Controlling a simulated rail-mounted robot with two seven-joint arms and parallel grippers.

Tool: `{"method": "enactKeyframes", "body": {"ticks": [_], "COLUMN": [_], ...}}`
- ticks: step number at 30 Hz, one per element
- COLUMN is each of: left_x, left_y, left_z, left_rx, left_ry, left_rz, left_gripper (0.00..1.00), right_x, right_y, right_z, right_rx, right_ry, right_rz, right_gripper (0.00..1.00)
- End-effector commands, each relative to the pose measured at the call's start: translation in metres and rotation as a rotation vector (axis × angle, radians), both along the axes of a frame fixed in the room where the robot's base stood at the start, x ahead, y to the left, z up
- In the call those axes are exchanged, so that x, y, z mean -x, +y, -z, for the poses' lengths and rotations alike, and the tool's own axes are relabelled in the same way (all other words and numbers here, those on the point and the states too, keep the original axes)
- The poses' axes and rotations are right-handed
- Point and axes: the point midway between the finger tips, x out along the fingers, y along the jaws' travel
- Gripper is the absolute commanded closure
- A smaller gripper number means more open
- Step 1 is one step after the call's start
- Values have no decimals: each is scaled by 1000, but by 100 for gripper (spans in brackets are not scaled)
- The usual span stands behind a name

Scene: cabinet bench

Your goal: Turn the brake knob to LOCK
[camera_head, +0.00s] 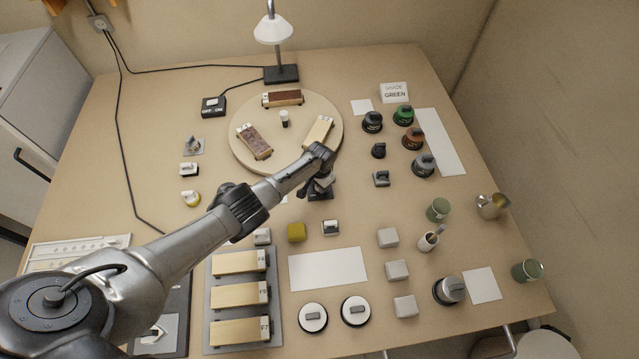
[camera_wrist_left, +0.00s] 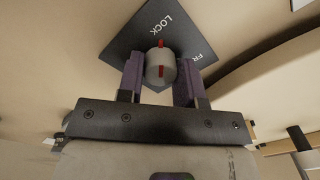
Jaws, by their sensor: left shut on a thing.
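In the left wrist view the brake knob (camera_wrist_left: 161,68) is a pale round knob with a red stripe. It stands on a dark square plate (camera_wrist_left: 130,38) printed with LOCK and a word starting FR, the rest of which is hidden. The red mark points up in this view, toward the LOCK print. My left gripper (camera_wrist_left: 160,72) is shut on the knob, with one dark finger on each side. In the head view my left gripper (camera_head: 320,187) is over the plate in front of the turntable, and it hides most of the knob. My right gripper is not in view.
The round turntable (camera_head: 240,160) behind the gripper carries several wood blocks. Dark knobs and cups stand to the right. A white sheet (camera_head: 328,269) lies nearer the front.

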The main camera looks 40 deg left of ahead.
Motion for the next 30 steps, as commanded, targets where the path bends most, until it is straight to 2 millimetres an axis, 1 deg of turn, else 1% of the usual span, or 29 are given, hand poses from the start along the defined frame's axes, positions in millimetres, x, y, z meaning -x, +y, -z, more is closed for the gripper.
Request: {"method": "enactKeyframes", "body": {"ticks": [5,6,13,14,20,23,26,30], "left_x": [-1,-1,-1,-1,0,0,-1,0], "left_y": [-1,-1,0,0,0,0,0,0], "left_z": [-2,-2,-1,-1,-1,-5,-17,-44], "left_rx": [2,2,1,1,1,1,0,0], "left_ry": [-2,-2,-1,-1,-1,-1,-3,-3], "left_rz": [-1,0,0,0,1,1,2,1], "left_gripper": [90,65,43,41,41,41,41,41], "right_x": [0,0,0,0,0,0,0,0], "right_y": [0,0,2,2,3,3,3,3], "right_z": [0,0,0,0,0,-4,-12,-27], "right_rx": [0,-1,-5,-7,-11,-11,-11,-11], "right_ry": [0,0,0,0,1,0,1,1], "right_rz": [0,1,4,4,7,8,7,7], "right_gripper": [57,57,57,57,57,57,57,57]}}
